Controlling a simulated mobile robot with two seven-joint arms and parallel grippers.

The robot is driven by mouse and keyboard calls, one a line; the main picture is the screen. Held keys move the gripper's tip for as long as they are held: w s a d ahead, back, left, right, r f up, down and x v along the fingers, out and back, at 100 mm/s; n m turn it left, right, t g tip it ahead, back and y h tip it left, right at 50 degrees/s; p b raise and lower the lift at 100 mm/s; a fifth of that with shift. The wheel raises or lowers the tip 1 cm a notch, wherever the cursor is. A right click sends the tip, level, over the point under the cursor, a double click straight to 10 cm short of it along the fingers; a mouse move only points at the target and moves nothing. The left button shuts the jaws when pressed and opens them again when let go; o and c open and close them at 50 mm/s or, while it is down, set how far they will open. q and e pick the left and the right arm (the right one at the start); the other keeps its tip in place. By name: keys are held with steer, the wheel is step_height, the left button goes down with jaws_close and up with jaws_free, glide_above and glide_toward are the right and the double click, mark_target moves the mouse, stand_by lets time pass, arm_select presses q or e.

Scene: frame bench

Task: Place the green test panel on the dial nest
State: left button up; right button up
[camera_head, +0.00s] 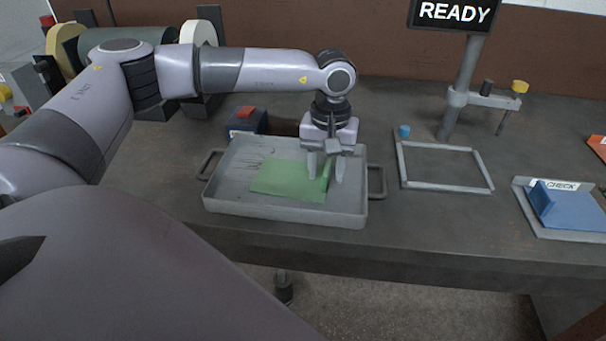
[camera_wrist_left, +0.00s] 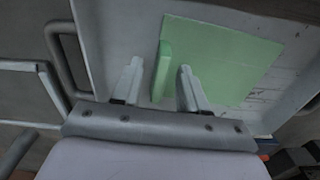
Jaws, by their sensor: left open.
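The green test panel (camera_head: 285,180) lies flat in a grey metal tray (camera_head: 280,212). An upright green lip stands at its right end. My left gripper (camera_head: 325,177) points down over that end, open, with a finger on each side of the lip. The left wrist view shows the panel (camera_wrist_left: 220,60) and the lip between the open fingers (camera_wrist_left: 159,68), with a gap beside the right finger. An empty grey frame (camera_head: 447,187), below a stand with a dial-like yellow-capped arm (camera_head: 490,98), appears to be the dial nest. My right gripper is out of view.
The tray has side handles (camera_head: 377,182). A blue cube (camera_head: 404,131) sits by the frame's back left corner. A blue panel (camera_head: 575,208) lies in a holder marked CHECK at the right. A READY sign (camera_head: 453,13) tops the post. Bench between tray and frame is mostly clear.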

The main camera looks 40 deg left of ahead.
arm_select(q)
steer(key=shift+f, duration=0.25)
jaws_close()
steer(key=shift+r, duration=0.1)
